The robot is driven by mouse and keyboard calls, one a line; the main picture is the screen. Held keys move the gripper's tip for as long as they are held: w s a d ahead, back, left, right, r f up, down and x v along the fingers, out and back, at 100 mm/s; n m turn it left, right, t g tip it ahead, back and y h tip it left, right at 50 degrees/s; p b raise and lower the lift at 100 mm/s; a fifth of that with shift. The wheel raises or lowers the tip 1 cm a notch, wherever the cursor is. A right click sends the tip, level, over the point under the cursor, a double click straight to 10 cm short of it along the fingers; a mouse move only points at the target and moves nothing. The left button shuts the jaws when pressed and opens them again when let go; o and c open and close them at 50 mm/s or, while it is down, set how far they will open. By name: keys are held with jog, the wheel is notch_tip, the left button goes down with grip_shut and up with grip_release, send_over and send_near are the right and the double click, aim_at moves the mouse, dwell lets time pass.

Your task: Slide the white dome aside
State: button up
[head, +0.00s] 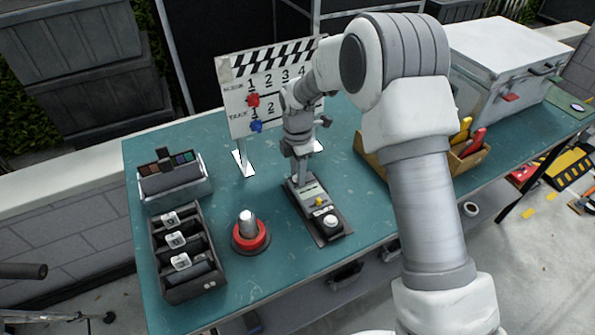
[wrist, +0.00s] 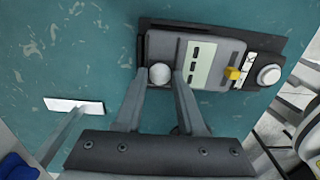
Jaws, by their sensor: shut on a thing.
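The white dome (wrist: 159,74) sits at one end of a grey light-meter-like device (wrist: 208,60) on a dark base. My gripper (wrist: 158,82) is shut on the dome, with one finger on each side of it. In the head view my gripper (head: 300,178) points down at the far end of the device (head: 318,205) and hides the dome. The device also has a pale panel, a yellow knob (wrist: 232,73) and a round white button (wrist: 269,75) at its other end.
A clapperboard (head: 238,105) stands behind my gripper. A red-based metal cylinder (head: 250,236), a black compartment tray (head: 195,282) and a swatch box (head: 172,180) are on the left. A wooden tool box (head: 372,160) is on the right. The teal table (head: 290,285) is clear in front.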

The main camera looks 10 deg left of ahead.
aim_at(309, 176)
grip_shut()
dwell(0.8)
jog(key=shift+w+d, duration=0.55)
jog(key=shift+d, duration=0.15)
jog(key=shift+w+d, duration=0.5)
jog(key=shift+d, duration=0.2)
jog(key=o, duration=0.9)
grip_release()
notch_tip(309, 176, up, 17)
jog(key=shift+r+p, duration=0.2)
jog(key=shift+p, duration=0.15)
jog(key=shift+r, duration=0.1)
